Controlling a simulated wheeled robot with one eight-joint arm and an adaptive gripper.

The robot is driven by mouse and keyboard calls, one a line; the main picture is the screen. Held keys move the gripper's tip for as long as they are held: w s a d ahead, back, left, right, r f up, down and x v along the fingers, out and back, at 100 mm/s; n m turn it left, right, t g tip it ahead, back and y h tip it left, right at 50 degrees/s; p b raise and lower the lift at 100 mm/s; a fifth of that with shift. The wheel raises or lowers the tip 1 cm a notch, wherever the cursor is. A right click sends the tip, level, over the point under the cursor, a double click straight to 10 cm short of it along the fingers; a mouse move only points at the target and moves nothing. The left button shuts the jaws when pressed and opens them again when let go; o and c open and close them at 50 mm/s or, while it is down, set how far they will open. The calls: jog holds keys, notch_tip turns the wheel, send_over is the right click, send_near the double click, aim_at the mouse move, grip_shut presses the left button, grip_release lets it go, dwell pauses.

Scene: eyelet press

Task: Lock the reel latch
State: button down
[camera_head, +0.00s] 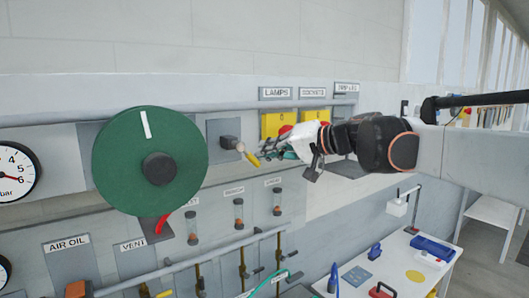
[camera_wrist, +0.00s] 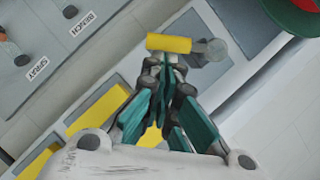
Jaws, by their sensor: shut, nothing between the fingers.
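A small lever with a grey pivot (camera_head: 229,142) and a yellow grip (camera_head: 252,158) sticks out from a grey wall plate right of the large green disc (camera_head: 125,165). No readable label names it as the reel latch. In the head view the grip slants down to the right. My gripper (camera_head: 264,154) is shut and empty, just right of the grip. In the wrist view the fingertips (camera_wrist: 166,66) are at the middle of the yellow grip (camera_wrist: 168,44), with the grey pivot (camera_wrist: 210,49) to the right. I cannot tell whether they touch.
The green disc, with a white mark and dark hub, stands out from the wall on the left. A red handle (camera_head: 162,223) is below it. Yellow switch boxes (camera_head: 313,116) are behind my gripper. A pipe rail (camera_head: 200,261) crosses below. A workbench (camera_head: 405,262) is lower right.

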aim_at(259, 167)
jog(key=f+m+y+b, duration=0.1)
jog(key=a+f+m+y+b, duration=0.1)
jog(key=m+b, duration=0.1)
jog(key=s+f+m+b, duration=0.1)
jog(key=m, duration=0.1)
jog(key=shift+a+f+y, duration=0.25)
jog(key=shift+f+y, duration=0.1)
jog(key=shift+y, duration=0.05)
jog(key=shift+s+a+f+b, duration=0.15)
jog(key=shift+a+b, duration=0.1)
jog(key=shift+b, duration=0.1)
dwell(0.4)
